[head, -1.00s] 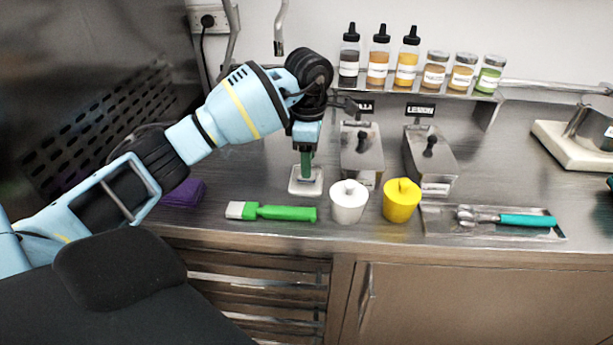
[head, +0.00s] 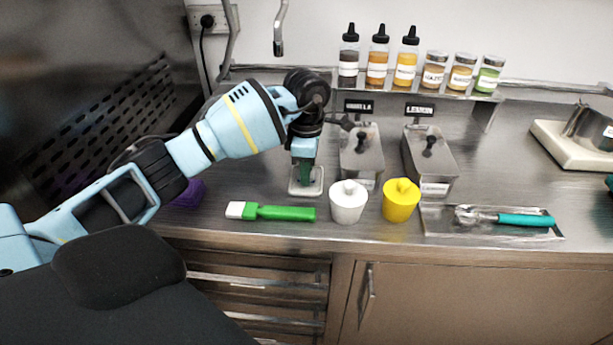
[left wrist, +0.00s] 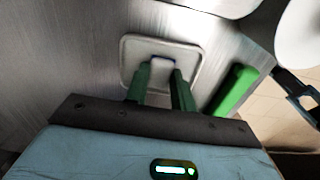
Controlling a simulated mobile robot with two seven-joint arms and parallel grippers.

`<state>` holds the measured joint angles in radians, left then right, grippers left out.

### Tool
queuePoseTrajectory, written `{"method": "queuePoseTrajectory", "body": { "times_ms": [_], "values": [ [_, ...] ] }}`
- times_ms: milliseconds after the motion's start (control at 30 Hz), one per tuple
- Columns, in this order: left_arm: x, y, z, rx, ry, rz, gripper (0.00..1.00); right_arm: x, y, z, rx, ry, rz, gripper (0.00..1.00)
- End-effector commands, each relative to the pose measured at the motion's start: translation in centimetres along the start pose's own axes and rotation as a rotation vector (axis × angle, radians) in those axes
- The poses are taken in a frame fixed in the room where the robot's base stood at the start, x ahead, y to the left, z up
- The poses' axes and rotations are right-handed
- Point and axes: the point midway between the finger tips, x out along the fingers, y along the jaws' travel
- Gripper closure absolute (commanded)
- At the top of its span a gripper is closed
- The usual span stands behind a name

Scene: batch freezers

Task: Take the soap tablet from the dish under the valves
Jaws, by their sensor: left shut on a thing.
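The soap dish (head: 293,190) is a small white square tray on the steel counter; in the left wrist view its raised rim (left wrist: 198,62) shows around the fingers. My left gripper (head: 305,182) points down into the dish, with green fingers. In the left wrist view the left gripper (left wrist: 161,90) has one finger on each side of the pale soap tablet (left wrist: 159,68), which shows a thin blue edge. It is shut on the tablet, low in the dish. In the head view the fingers hide the tablet. My right gripper is not in view.
A green-handled brush (head: 270,212), a white cup (head: 348,205) and a yellow cup (head: 401,203) stand close to the dish along the front. Two lidded metal tubs (head: 362,155) are to its right. A grey spout (head: 279,35) hangs behind.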

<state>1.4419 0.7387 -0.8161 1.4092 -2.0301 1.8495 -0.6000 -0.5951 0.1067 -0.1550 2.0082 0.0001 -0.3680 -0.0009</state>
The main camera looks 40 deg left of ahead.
Motion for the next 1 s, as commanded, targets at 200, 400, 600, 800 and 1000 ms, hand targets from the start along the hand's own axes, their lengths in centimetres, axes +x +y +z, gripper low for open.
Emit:
{"method": "queuePoseTrajectory", "body": {
  "times_ms": [200, 400, 600, 800, 1000],
  "values": [
    [-0.6, 0.1, 0.0, 0.000, -0.001, 0.002, 0.97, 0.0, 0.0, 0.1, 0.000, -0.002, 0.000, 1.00],
    [-3.6, 0.1, 0.0, -0.001, -0.002, 0.003, 0.97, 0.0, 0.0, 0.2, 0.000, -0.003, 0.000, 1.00],
    [-7.3, 0.1, 0.0, 0.000, -0.001, 0.003, 0.97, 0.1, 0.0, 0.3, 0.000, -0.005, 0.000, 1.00],
    [-9.6, 0.0, 0.0, 0.000, -0.001, 0.001, 0.97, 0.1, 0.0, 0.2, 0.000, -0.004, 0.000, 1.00],
    [-10.0, 0.0, 0.0, 0.000, 0.000, -0.001, 0.97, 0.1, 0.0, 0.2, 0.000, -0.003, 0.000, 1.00]
  ]
}}
